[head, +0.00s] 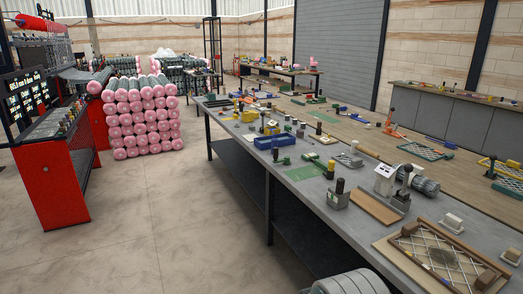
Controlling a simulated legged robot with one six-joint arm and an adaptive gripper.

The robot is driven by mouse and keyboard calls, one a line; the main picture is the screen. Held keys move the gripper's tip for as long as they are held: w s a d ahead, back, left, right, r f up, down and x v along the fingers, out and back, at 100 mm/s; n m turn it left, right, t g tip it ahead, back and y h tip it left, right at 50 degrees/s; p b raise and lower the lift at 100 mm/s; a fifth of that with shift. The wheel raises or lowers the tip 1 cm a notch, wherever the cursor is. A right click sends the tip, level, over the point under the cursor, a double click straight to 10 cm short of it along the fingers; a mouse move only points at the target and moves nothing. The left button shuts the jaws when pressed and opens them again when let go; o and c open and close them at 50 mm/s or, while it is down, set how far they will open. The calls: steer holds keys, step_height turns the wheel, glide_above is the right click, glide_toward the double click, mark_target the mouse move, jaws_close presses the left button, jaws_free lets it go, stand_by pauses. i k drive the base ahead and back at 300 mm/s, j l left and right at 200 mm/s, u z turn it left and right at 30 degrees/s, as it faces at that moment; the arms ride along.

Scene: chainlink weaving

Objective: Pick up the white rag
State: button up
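I cannot make out a white rag for certain. A small white item (386,174) with a dark mark on top stands on the long grey workbench (335,225), right of the middle of the head view. It is too small to tell whether it is cloth. My gripper does not show in this view.
The workbench is crowded with tools, a blue tray (274,141), a mesh roll (424,186) and a framed mesh panel (440,258). A red machine (50,185) and stacked pink-ended rolls (142,122) stand left. The concrete floor (165,225) between is clear.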

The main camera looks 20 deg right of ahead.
mark_target(451, 223)
steer(key=i+l+z, duration=0.1)
steer(key=z, duration=0.3)
steer(key=i+z, duration=0.45)
steer(key=z, duration=0.3)
steer(key=i+j+z, duration=0.15)
steer(key=z, duration=0.25)
steer(key=i+z, duration=0.5)
steer(key=z, duration=0.2)
